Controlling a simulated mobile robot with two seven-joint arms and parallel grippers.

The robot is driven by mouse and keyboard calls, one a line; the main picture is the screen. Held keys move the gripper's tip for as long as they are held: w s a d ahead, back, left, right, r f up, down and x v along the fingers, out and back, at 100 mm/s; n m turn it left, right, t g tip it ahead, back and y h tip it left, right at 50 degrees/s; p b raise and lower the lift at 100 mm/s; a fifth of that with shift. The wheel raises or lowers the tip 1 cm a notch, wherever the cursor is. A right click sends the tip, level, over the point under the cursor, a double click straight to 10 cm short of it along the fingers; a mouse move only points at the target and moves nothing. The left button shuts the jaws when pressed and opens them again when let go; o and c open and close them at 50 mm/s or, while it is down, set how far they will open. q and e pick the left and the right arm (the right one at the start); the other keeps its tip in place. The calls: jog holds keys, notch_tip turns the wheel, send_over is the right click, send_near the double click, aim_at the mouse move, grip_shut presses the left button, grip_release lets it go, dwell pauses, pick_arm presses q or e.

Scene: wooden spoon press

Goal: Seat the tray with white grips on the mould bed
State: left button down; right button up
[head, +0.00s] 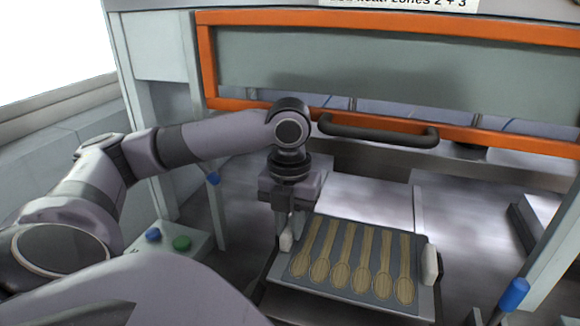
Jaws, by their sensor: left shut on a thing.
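The tray (321,292) is a grey plate with several pale wooden spoons lying side by side in it. It has a white grip at each end: the left grip (286,242) and the right grip (429,266). My left gripper (287,228) points down and is shut on the left white grip. The right white grip is free. The tray is at the front of the press opening, just in front of pale flat plates (368,202) inside the press. I cannot tell which surface is the mould bed or whether the tray touches what is below it. My right gripper is out of view.
An orange-framed guard (205,60) with a dark bar handle (375,134) is above and behind the tray. A control box (165,250) with blue and green buttons is at left.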

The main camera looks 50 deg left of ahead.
aim_at(290, 249)
pick_arm(q)
jog(key=shift+f, duration=3.3)
jog(key=c, duration=1)
grip_release()
notch_tip(290, 249, up, 7)
jog(key=shift+r, duration=0.1)
